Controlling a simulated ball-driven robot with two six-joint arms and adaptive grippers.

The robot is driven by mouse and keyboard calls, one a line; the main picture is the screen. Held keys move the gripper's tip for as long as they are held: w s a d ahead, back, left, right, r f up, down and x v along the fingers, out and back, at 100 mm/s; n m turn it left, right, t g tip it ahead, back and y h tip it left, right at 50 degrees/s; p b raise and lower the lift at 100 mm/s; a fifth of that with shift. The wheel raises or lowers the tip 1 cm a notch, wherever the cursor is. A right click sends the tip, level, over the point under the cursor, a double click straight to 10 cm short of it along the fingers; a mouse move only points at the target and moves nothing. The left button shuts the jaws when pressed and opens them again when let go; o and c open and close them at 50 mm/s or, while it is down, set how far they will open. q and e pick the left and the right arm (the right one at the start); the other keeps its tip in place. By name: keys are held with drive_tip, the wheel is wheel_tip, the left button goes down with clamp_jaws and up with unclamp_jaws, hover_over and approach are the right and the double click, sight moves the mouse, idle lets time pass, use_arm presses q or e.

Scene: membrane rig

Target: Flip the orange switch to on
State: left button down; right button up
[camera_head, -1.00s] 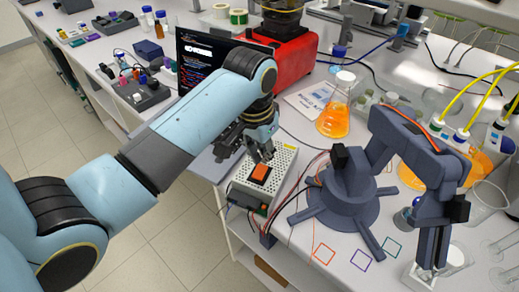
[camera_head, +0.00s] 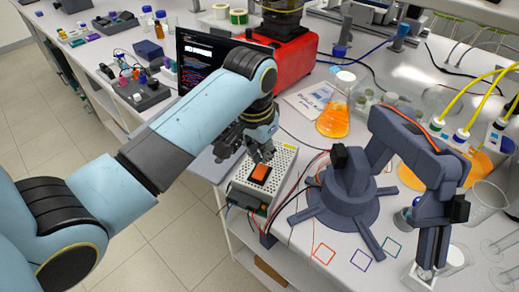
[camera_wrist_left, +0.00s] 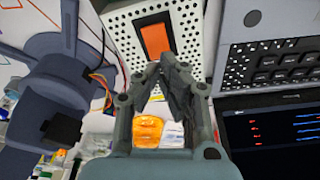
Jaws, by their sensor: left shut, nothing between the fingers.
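The orange switch (camera_head: 260,172) is a rocker set in a black frame on top of a white perforated power box (camera_head: 284,163), near the front edge of the bench. It also shows in the left wrist view (camera_wrist_left: 156,41). My left gripper (camera_head: 262,157) is shut and empty, with its fingertips right at the back end of the switch. In the left wrist view the closed fingertips (camera_wrist_left: 168,58) overlap the lower edge of the switch. I cannot tell whether they touch it. My right gripper is in neither view.
A dark blue-grey small robot arm (camera_head: 345,190) stands right of the box, with red and black wires between them. A laptop (camera_head: 205,65) stands behind my left arm. A flask of orange liquid (camera_head: 334,118) stands behind the box.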

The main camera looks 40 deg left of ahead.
sight(262, 166)
use_arm(q)
drive_tip(key=shift+f, duration=0.15)
drive_tip(key=shift+f+b, duration=0.45)
drive_tip(key=shift+f, duration=0.55)
idle(0.7)
wheel_tip(262, 166, up, 2)
drive_tip(key=shift+r+p, duration=0.2)
drive_tip(key=shift+p, duration=0.8)
drive_tip(key=shift+r, duration=2.3)
